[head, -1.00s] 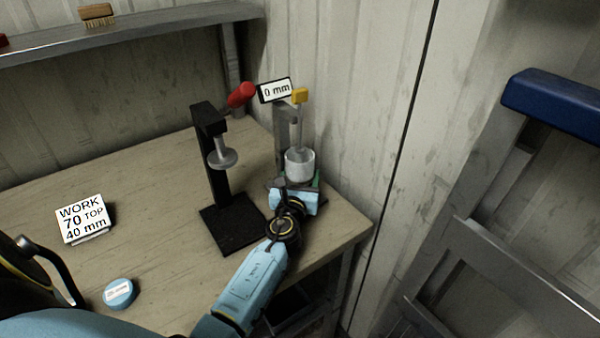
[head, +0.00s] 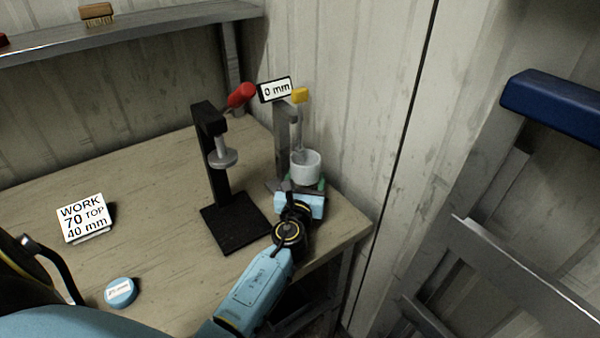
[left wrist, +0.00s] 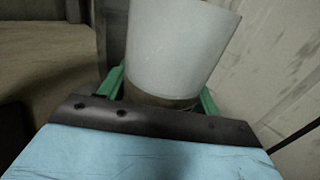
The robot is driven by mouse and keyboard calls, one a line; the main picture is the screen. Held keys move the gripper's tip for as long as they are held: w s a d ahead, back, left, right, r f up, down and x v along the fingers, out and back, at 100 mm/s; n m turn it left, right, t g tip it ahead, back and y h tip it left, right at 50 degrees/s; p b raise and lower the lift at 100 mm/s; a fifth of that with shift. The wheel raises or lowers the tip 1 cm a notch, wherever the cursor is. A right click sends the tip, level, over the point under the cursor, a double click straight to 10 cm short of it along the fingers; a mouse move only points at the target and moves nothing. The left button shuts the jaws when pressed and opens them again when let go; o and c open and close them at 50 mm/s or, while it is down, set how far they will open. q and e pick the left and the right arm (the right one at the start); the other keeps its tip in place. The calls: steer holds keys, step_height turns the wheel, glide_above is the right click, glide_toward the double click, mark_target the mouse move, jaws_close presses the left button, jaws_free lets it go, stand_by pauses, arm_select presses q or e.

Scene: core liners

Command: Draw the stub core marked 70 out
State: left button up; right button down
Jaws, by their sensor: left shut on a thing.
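A white open-topped cylinder (head: 306,168), its rim showing a pale inside, is in my left gripper (head: 312,186) at the right of the bench. In the left wrist view the cylinder (left wrist: 180,45) stands between the green fingers, a darker band at its lower end. No number shows on it, and I cannot make out a core inside. Beside it is a grey stand (head: 283,150) with a yellow-topped rod (head: 300,97) and a "0 mm" sign (head: 275,89). A card (head: 83,218) reads "WORK 70 TOP 40 mm". My right gripper is out of view.
A black press (head: 235,225) with a red handle (head: 241,95) stands just left of the cylinder. A blue round tin (head: 121,292) lies at the front left. The wall is close on the right.

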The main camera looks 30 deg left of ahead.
arm_select(q)
steer(key=shift+s+d+r, duration=0.1)
steer(key=shift+s+d, duration=0.35)
steer(key=shift+d, duration=0.65)
steer(key=shift+s+d+f, duration=0.1)
steer(key=shift+s+d, duration=0.35)
steer(key=shift+d, duration=0.6)
steer(key=shift+s+d+r, duration=0.1)
steer(key=shift+s+d, duration=0.35)
steer(key=shift+d, duration=0.65)
steer(key=shift+s+d+b, duration=0.15)
steer(key=shift+s+d, duration=0.2)
steer(key=shift+d, duration=0.55)
steer(key=shift+s+d+b, duration=0.15)
steer(key=shift+s+d, duration=0.25)
steer(key=shift+d, duration=0.5)
steer(key=shift+s+d+b, duration=0.15)
steer(key=shift+s+d, duration=0.2)
steer(key=shift+d, duration=0.55)
steer(key=shift+r, duration=0.1)
steer(key=shift+r+p, duration=2.45)
steer(key=shift+p, duration=0.2)
